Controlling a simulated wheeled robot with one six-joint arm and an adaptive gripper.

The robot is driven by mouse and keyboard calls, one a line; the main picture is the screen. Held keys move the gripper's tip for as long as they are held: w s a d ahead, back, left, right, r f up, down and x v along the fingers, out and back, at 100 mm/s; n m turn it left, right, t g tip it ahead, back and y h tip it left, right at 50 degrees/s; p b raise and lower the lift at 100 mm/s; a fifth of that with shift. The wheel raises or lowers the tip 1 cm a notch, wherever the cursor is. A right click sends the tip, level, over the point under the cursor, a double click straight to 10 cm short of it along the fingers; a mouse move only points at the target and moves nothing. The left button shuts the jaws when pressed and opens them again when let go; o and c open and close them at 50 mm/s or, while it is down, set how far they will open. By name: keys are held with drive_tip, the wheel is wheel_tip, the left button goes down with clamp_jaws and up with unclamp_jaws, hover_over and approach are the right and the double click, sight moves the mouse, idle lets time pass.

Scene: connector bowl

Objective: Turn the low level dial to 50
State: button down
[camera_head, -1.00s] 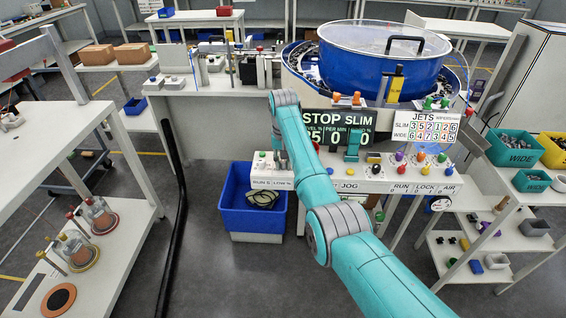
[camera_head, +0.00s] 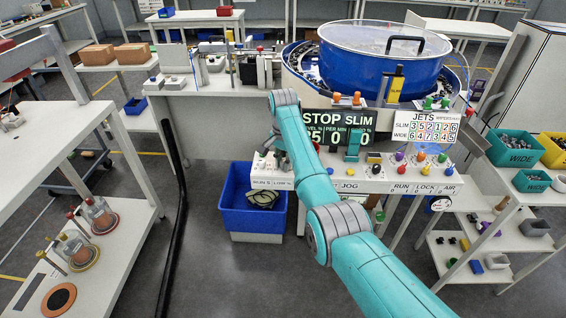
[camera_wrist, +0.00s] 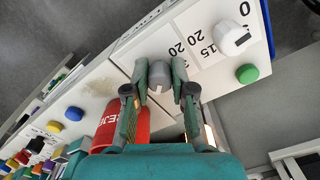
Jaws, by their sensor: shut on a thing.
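The low level dial (camera_wrist: 159,77) is a grey knob on a white control panel in the wrist view. My gripper (camera_wrist: 160,88) has its two fingers closed on opposite sides of this knob. The fingers cover part of the printed scale around it; 20 and 15 can be read nearby. The pointer mark on the knob cannot be made out. In the head view the panel (camera_head: 268,184) carries a "LOW %" label at its front, and my arm hides the dial and fingertips.
A white knob (camera_wrist: 231,38) and a green button (camera_wrist: 247,73) sit beside the dial. A red "REJE..." part (camera_wrist: 123,124) lies close by my left finger. A blue bin (camera_head: 252,215) stands below the panel. The display (camera_head: 340,127) reads "STOP SLIM".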

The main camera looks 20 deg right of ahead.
sight(283, 161)
idle(0.3)
drive_tip(key=c, duration=1)
unclamp_jaws()
wheel_tip(283, 161, up, 12)
drive_tip(key=shift+r, duration=0.1)
